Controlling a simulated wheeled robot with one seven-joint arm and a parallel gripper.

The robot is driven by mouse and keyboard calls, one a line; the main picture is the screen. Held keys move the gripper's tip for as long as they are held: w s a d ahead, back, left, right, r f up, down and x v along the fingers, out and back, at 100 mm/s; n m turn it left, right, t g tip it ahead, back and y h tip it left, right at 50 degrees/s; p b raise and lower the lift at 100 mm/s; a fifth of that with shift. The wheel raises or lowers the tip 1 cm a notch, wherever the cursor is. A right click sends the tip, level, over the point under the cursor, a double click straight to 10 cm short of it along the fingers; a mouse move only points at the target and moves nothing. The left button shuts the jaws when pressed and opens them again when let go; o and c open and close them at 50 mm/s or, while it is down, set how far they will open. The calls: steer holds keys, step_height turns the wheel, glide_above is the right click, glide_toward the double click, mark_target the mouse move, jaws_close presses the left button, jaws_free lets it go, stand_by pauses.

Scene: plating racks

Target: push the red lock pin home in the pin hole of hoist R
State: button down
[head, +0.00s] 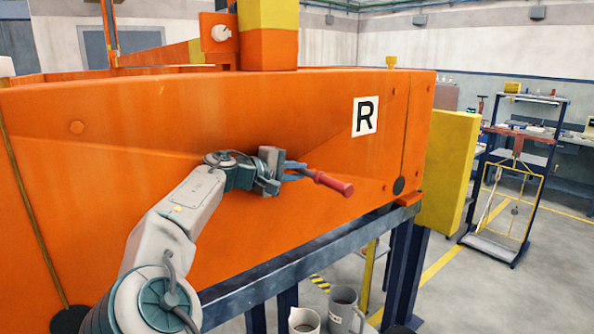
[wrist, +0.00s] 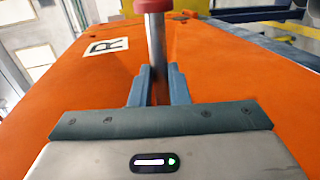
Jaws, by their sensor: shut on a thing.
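My gripper (head: 300,171) is shut on the red lock pin (head: 332,184) in front of the orange face of hoist R (head: 230,120). The pin has a red grip end and a grey metal shaft. In the head view the red end points right and slightly down, away from my fingers. In the wrist view the shaft of the pin (wrist: 156,45) rises from between my blue-grey fingertips (wrist: 158,85), with part of the red end at the top edge. I cannot make out the pin hole for certain in either view.
A white R label (head: 364,117) is on the orange face, right of and above my gripper. A dark blue steel frame (head: 280,268) runs below. A yellow block (head: 448,172) stands at the right end. Grey jugs (head: 344,308) stand below. Open floor lies to the right.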

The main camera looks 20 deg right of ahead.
steer(key=shift+w+a+r, duration=0.1)
steer(key=shift+w+r, duration=0.05)
steer(key=shift+w, duration=0.05)
steer(key=c, duration=1.3)
jaws_free()
steer(key=shift+a, duration=0.1)
steer(key=b+v, duration=0.2)
steer(key=v, duration=0.5)
steer(key=shift+a, duration=0.2)
